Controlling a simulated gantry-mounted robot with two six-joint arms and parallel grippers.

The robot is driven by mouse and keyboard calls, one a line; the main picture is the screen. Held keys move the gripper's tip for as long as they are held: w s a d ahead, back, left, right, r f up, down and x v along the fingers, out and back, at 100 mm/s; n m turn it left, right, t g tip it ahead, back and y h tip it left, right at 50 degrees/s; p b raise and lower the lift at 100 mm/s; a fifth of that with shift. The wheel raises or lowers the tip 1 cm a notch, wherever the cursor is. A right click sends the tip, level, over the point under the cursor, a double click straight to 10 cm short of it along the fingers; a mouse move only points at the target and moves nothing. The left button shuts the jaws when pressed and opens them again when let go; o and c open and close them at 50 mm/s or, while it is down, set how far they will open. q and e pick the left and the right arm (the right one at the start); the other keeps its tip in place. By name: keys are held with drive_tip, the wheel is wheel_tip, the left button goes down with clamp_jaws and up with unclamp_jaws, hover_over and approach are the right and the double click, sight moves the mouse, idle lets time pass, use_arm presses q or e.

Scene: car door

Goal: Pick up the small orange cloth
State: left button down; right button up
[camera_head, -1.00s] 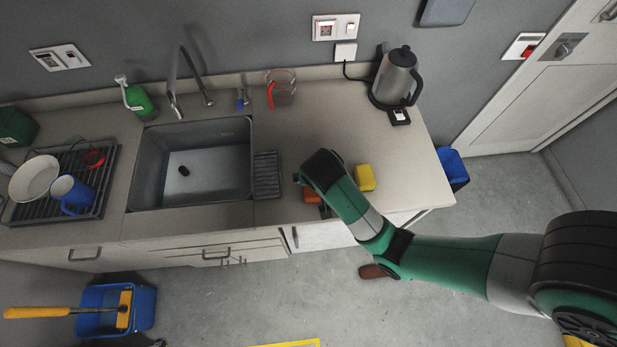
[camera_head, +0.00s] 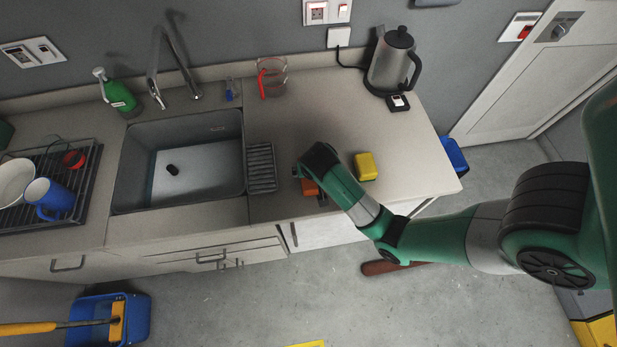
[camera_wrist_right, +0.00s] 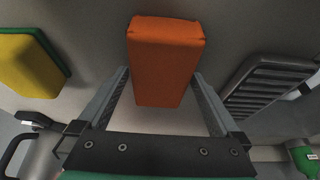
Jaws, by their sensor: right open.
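The small orange cloth (camera_wrist_right: 165,60) looks like a folded block and lies on the grey counter. In the head view only part of the orange cloth (camera_head: 310,187) shows beside my right arm's end. My right gripper (camera_wrist_right: 165,85) is open in the right wrist view, with one finger on each side of the cloth's nearer end. I cannot tell whether the fingers touch it. In the head view the right gripper (camera_head: 312,180) is mostly hidden by its own wrist. My left gripper is not in view.
A yellow sponge (camera_head: 365,167) lies right of the gripper. A ribbed drainer (camera_head: 261,168) and the sink (camera_head: 180,160) are to the left. A kettle (camera_head: 393,62) and a glass jug (camera_head: 272,77) stand behind. The counter's front edge is close.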

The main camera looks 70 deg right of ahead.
drive_tip(key=shift+c, duration=0.2)
drive_tip(key=c, duration=1.1)
drive_tip(key=shift+p, duration=0.3)
